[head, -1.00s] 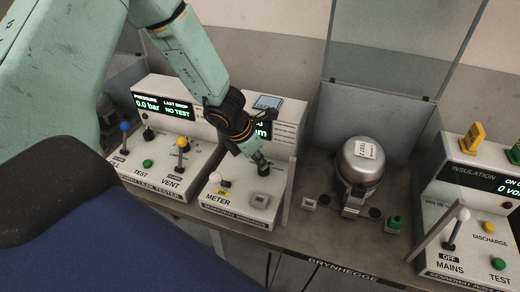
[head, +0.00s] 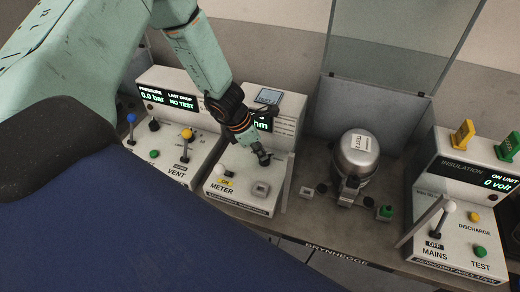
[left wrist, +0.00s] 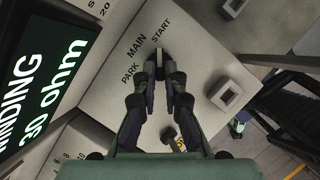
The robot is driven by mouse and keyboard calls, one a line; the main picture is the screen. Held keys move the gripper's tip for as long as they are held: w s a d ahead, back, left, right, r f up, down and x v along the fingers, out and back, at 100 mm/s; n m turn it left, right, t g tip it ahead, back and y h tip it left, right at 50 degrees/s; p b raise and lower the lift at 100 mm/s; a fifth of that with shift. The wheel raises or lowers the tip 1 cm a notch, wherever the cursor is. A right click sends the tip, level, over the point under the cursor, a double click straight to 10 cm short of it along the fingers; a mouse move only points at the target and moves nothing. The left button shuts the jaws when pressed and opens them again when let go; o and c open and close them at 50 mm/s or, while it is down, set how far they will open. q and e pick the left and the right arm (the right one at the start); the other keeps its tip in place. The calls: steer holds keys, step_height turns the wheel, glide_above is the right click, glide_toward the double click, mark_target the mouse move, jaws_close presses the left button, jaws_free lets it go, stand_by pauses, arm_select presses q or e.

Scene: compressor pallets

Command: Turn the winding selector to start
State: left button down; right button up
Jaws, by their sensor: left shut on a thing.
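The winding selector (left wrist: 160,62) is a small dark knob on the white face of the winding meter (head: 218,193). In the left wrist view, PARK, MAIN and START are printed in an arc around it. My left gripper (left wrist: 162,78) is shut on the knob, one finger on each side. The knob's visible end points up in that view, roughly toward START. The fingers hide most of it, so its exact setting is hard to tell. In the head view my left gripper (head: 262,157) reaches down to the meter and hides the knob. My right gripper is not in view.
The meter's display (left wrist: 40,75) reads WINDING and ohm. A grey square socket (head: 260,188) is beside the selector. A leak tester (head: 178,135) stands left, a silver compressor (head: 357,155) right, and an insulation tester (head: 465,200) at far right. A glass screen (head: 395,50) rises behind the compressor.

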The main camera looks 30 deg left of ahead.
arm_select(q)
steer(key=c, duration=1.4)
jaws_free()
steer(key=shift+c, duration=0.2)
steer(key=shift+r, duration=0.2)
step_height(320, 180, up, 10)
steer(key=shift+f, duration=0.2)
steer(key=shift+s, duration=0.15)
